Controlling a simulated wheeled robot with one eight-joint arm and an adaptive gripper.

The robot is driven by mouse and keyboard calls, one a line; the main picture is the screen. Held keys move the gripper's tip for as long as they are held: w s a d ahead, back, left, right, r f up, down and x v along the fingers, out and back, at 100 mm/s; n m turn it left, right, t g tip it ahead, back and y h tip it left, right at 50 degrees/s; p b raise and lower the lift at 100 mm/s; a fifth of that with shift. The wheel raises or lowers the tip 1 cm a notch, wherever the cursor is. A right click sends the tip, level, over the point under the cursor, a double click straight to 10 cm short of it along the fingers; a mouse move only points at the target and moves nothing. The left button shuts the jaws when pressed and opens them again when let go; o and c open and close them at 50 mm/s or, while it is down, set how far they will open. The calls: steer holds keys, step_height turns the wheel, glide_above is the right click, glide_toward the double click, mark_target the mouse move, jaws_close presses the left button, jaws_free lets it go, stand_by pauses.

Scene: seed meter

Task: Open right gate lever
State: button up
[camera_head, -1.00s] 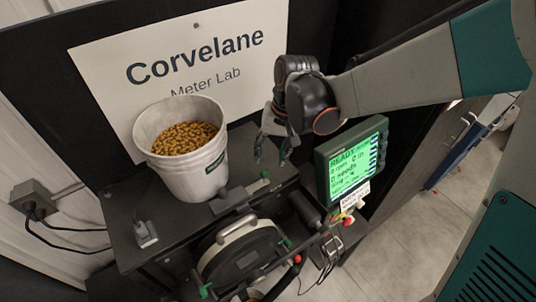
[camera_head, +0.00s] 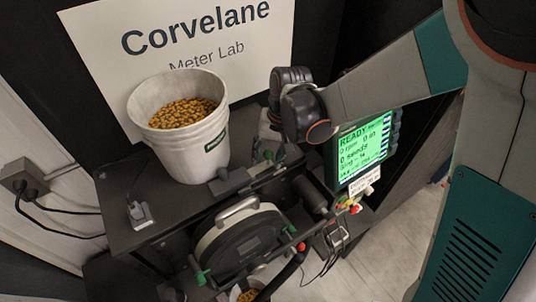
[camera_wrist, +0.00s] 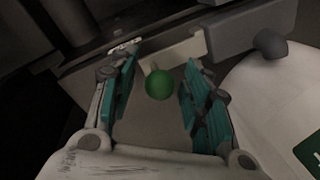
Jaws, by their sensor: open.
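A round green knob (camera_wrist: 159,84), which looks like the end of the right gate lever, shows in the wrist view between the two teal-padded fingers. My gripper (camera_wrist: 163,57) is open around the knob, with a visible gap on both sides. In the head view my gripper (camera_head: 268,153) is low over the right end of the black bench top, just right of the white bucket, and the wrist partly hides it. The lever's arm below the knob cannot be made out clearly.
The white bucket (camera_head: 190,145) of yellow seed stands close to the left of my gripper. A grey block with a dark knob (camera_wrist: 270,44) is nearby. The green-lit display (camera_head: 365,150) stands to the right. The round meter housing (camera_head: 240,240) sits in front, below.

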jaws_close()
steer(key=shift+w+d+f+b, duration=0.1)
steer(key=shift+d+b, duration=0.05)
steer(key=shift+b, duration=0.25)
steer(key=shift+d, duration=0.15)
steer(key=shift+w, duration=0.1)
jaws_free()
step_height(320, 180, up, 8)
steer(key=d, duration=0.1)
steer(key=shift+d+f, duration=0.2)
